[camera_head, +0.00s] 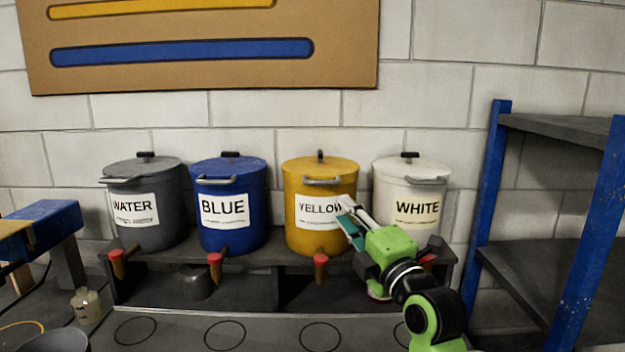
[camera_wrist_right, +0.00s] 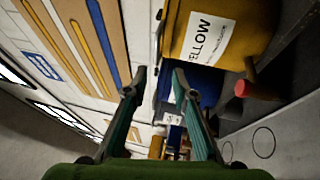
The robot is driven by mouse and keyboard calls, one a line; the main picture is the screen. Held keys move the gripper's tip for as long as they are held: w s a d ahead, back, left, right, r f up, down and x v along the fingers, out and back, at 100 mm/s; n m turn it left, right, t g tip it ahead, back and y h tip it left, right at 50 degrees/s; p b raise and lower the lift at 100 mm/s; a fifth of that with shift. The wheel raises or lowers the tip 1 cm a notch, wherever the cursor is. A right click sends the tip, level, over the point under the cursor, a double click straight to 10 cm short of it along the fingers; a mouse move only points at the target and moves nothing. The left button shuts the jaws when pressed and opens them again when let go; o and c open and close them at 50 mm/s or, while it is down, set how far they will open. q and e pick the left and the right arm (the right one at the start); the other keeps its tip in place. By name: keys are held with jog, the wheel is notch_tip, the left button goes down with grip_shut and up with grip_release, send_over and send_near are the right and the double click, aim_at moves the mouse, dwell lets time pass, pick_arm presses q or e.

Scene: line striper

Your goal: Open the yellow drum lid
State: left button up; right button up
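The yellow drum (camera_head: 320,226) stands on a dark shelf between the blue and white drums. Its yellow lid (camera_head: 320,169) sits flat on top, closed, with a dark knob (camera_head: 320,156) in the middle and a grey handle (camera_head: 322,181) at the front rim. My right gripper (camera_head: 346,215) is in front of the drum's right side, below the lid, partly covering the label. In the right wrist view the fingers (camera_wrist_right: 158,75) are apart with nothing between them, and the yellow drum (camera_wrist_right: 246,42) is at the upper right. My left gripper is not in view.
A grey water drum (camera_head: 150,212), blue drum (camera_head: 229,210) and white drum (camera_head: 408,205) share the shelf (camera_head: 270,258). Taps with red ends stick out in front. A blue-framed rack (camera_head: 487,195) stands at the right. The wall above the lids is clear up to a brown board (camera_head: 200,70).

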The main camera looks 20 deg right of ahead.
aim_at(322, 182)
jog(key=p+x, duration=0.1)
jog(key=x, duration=0.2)
jog(key=p+x, duration=0.1)
jog(key=x, duration=0.3)
jog(key=r+p+x, duration=0.1)
jog(key=p+x, duration=0.1)
jog(key=x, duration=0.2)
jog(key=shift+w, duration=0.35)
jog(key=shift+w+a, duration=0.1)
jog(key=shift+w, duration=0.35)
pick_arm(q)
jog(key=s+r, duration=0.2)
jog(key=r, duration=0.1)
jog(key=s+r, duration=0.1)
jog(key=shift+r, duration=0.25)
pick_arm(e)
grip_shut()
